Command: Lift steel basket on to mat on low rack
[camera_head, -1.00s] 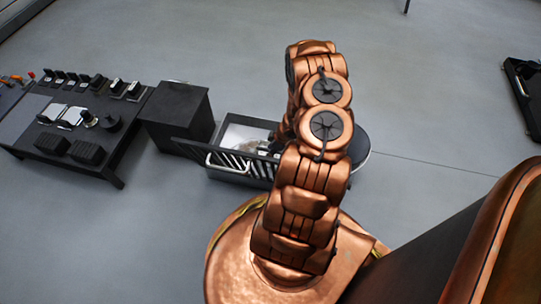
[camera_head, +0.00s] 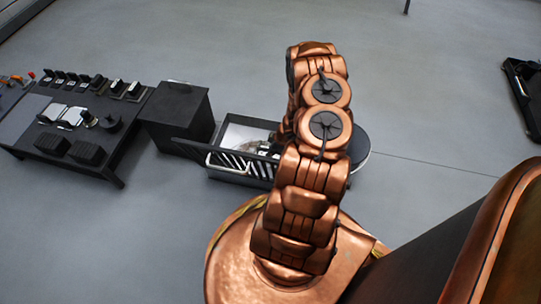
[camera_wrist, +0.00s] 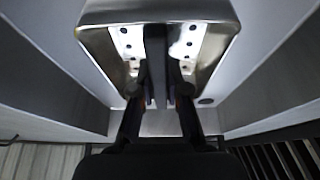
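The steel basket (camera_wrist: 215,45), a shiny metal pan with small holes, fills the top middle of the wrist view. A dark upright bar (camera_wrist: 156,45) runs down its middle, apparently its handle. My gripper (camera_wrist: 160,95) has one finger on each side of this bar, and both fingertips appear to press on it. In the head view my arm hides the gripper and most of the basket. The low rack (camera_head: 115,160) is a black bench at the left. A flat grey mat (camera_head: 22,118) lies on its left part.
An open box (camera_head: 228,178) with a pale inside and dark slats stands below my arm; its walls surround the basket in the wrist view. A black cabinet (camera_head: 180,115) stands between box and rack. Knobs and blocks (camera_head: 85,152) crowd the rack's right part.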

